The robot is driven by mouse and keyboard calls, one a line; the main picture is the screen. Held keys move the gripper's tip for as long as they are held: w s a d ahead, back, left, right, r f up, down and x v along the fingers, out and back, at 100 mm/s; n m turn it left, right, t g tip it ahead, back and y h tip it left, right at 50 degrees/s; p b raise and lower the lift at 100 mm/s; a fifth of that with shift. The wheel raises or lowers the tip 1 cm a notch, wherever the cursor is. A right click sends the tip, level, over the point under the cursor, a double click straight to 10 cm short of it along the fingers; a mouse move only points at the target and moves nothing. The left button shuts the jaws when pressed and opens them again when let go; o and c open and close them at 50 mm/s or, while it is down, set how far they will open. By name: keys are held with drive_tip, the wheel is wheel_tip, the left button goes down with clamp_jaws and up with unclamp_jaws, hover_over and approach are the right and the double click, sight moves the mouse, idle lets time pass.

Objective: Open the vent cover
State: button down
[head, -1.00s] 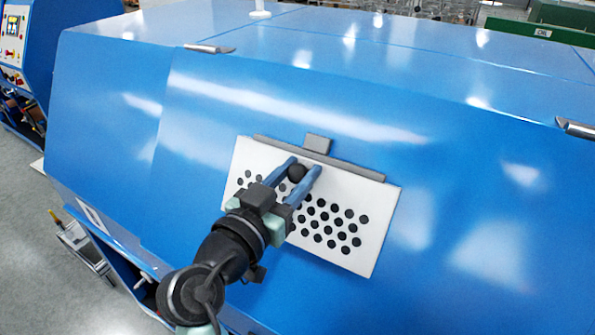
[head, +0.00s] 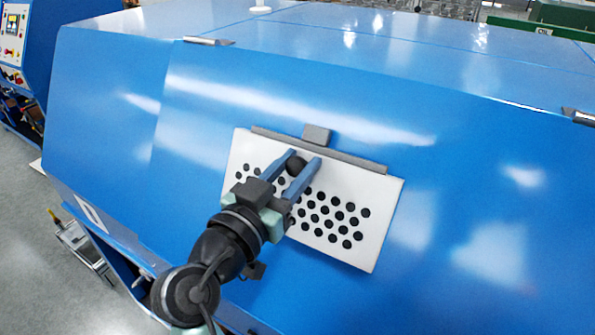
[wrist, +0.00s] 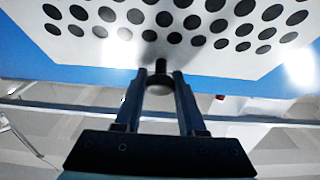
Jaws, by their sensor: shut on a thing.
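The vent cover (head: 345,193) is a white panel with rows of black round holes on the sloped blue machine front in the head view. Its holed face fills the top of the wrist view (wrist: 190,45). A dark round knob (head: 296,167) stands out from the cover, and its stem and rounded end show in the wrist view (wrist: 160,80). My gripper (head: 302,158) has its blue fingers on either side of the knob and is shut on it. A grey strip (head: 350,158) runs along the cover's top edge. The cover looks flat or nearly flat against the machine; any small gap is hidden.
A grey block (head: 316,134) sits at the middle of the strip. The blue machine (head: 500,190) has metal latches (head: 208,41) along its upper edge. A control panel (head: 14,35) stands at the far left. The space around the cover is free.

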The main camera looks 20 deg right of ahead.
drive_tip(key=shift+s+a+f+t+h+b, duration=0.3)
drive_tip(key=shift+s+a+t+h+b, duration=0.25)
drive_tip(key=shift+b, duration=2.25)
drive_tip(key=shift+s+a+f+t+h+b, duration=0.3)
drive_tip(key=shift+s+a+h+b, duration=0.25)
drive_tip(key=shift+b, duration=2.25)
drive_tip(key=shift+s+a+f+t+h+b, duration=0.25)
drive_tip(key=shift+s+a+t+h+b, duration=0.45)
drive_tip(key=shift+b, duration=2.1)
drive_tip(key=a+h+b, duration=0.1)
drive_tip(key=b, duration=0.3)
drive_tip(key=s+a+t+h+b, duration=0.1)
drive_tip(key=b, duration=0.4)
drive_tip(key=s+a+f+b, duration=0.1)
drive_tip(key=b, duration=0.4)
drive_tip(key=shift+a+t+h, duration=0.2)
drive_tip(key=shift+t+h, duration=0.15)
drive_tip(key=shift+h, duration=0.05)
drive_tip(key=shift+a+b, duration=0.1)
drive_tip(key=shift+b, duration=0.3)
drive_tip(key=c, duration=0.5)
unclamp_jaws()
